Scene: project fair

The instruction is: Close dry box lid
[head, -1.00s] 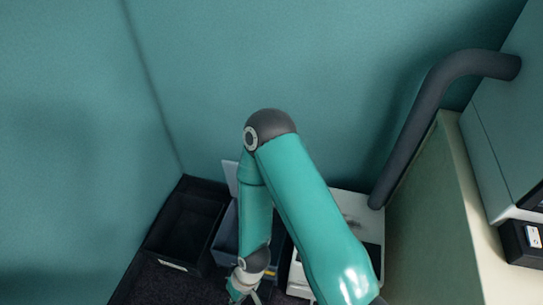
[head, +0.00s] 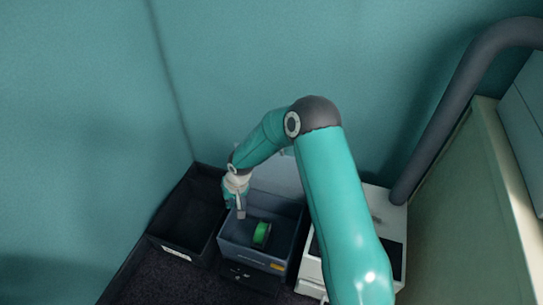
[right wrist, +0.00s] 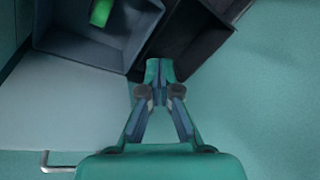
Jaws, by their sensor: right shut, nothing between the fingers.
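The dry box (head: 226,246) is a grey-blue open box with a green spool (head: 262,234) inside. Its pale grey lid (head: 276,172) stands raised at the back, partly hidden by my right arm. In the right wrist view the lid (right wrist: 85,105) is a pale panel at the left, and the box (right wrist: 80,45) with green inside shows at the top. My right gripper (head: 240,212) is shut and empty near the box's left rear corner, beside the lid. It also shows in the right wrist view (right wrist: 157,72). My left gripper is not in view.
An empty black bin (head: 187,215) stands to the left of the box. A white device (head: 382,208) stands to its right. A teal wall (head: 240,70) closes off the back. A thick grey pipe (head: 440,120) and a pale panel (head: 470,200) are at the right.

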